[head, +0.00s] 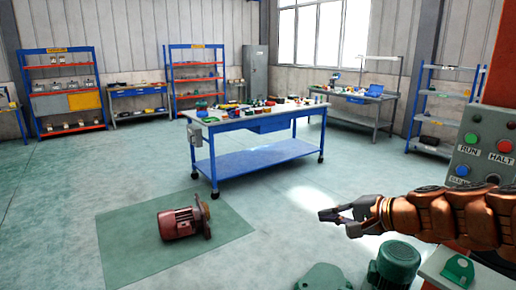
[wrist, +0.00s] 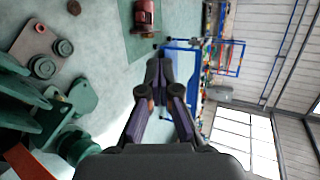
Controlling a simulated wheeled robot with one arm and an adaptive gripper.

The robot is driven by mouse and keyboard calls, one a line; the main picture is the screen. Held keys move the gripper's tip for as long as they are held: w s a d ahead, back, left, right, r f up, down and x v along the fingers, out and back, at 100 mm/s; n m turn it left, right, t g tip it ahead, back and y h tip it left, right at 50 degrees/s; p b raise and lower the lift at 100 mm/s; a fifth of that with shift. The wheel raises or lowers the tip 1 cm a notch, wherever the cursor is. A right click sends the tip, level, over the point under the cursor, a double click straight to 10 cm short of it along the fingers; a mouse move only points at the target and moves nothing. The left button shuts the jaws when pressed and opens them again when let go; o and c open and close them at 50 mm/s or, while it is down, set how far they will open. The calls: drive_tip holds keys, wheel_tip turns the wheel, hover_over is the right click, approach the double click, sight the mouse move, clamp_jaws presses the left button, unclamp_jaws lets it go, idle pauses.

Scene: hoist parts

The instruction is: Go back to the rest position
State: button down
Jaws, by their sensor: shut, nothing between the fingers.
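My gripper (head: 335,215) reaches in from the right in the head view, over open floor and beside the control box. Its fingers are together and hold nothing. In the wrist view the closed fingers (wrist: 158,68) point up the picture, with nothing between them. A red motor (head: 182,223) lies on a darker green floor patch (head: 125,247), well to the left of my gripper. The motor also shows at the top of the wrist view (wrist: 144,14).
A control box (head: 485,150) with RUN and HALT buttons stands close on the right. Green machine parts (head: 394,264) are below my gripper. A blue-framed workbench (head: 255,160) with several items stands mid-room. Shelves (head: 62,90) line the back wall. Floor around the motor is clear.

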drive_tip(key=s+a+f+n+g+h, duration=0.1)
drive_tip(key=s+a+f+n+g, duration=0.3)
drive_tip(key=s, duration=0.4)
drive_tip(key=s+a+f+n+g+h, duration=0.2)
drive_tip(key=s+a+f+n+g, duration=0.15)
drive_tip(key=s+f, duration=0.4)
drive_tip(key=s+d+f+n+g+h, duration=0.1)
drive_tip(key=s+d+f+h, duration=0.1)
drive_tip(key=s, duration=0.6)
drive_tip(key=s+d+f+n+g+h, duration=0.1)
drive_tip(key=s+d+f+g+h, duration=0.1)
drive_tip(key=s+d+h, duration=0.2)
drive_tip(key=s+d, duration=0.3)
drive_tip(key=s, duration=0.2)
drive_tip(key=shift+s+n, duration=0.2)
drive_tip(key=shift+n, duration=0.15)
drive_tip(key=shift+d, duration=0.2)
